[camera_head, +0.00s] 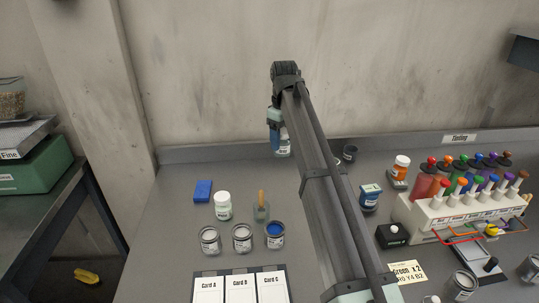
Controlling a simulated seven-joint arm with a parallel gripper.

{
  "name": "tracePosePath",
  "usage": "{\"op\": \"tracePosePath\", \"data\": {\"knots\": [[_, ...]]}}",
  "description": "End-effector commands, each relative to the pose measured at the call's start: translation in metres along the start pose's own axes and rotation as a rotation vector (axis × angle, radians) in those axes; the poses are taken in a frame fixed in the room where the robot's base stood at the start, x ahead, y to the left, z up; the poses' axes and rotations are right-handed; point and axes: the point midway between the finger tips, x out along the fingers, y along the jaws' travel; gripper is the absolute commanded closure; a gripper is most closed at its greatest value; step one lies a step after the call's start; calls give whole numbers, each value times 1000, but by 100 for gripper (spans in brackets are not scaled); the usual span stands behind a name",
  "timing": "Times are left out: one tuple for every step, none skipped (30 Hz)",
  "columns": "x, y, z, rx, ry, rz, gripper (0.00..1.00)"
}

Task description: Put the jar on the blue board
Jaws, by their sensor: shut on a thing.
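My gripper (276,138) points down near the back of the grey bench, left of my arm. It is shut on a small pale jar (284,149) with a light label. My arm and the gripper hide part of the jar, and I cannot tell whether its base touches the bench. A small flat blue slab (203,191), the only thing like a blue board that I see, lies on the bench to the left of the gripper and nearer to me. Its top is bare.
A white-lidded jar (223,206), a glass with a brown-handled tool (261,209) and several open tins (242,238) stand near the slab. A bottle rack (461,208) fills the right.

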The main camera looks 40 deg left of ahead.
Motion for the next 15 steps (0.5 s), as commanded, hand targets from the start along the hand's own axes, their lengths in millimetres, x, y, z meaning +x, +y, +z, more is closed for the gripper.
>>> {"op": "tracePosePath", "data": {"knots": [[-3,-4,-4,-6,1,0,73],[-4,-7,-6,-11,1,0,73],[-5,-13,-10,-19,0,0,73],[-4,-18,-14,-27,0,0,73],[-4,-24,-19,-36,0,0,73],[-2,-34,-26,-50,0,0,73],[0,-41,-32,-62,0,-1,73],[2,-50,-39,-75,-1,-1,73],[6,-62,-49,-93,-1,-1,73],[8,-71,-57,-107,-1,-1,73],[11,-80,-65,-121,0,-1,73],[14,-92,-76,-140,0,0,73],[17,-101,-85,-154,0,0,73],[20,-110,-93,-168,0,0,73],[24,-122,-105,-186,-1,-1,73]]}}
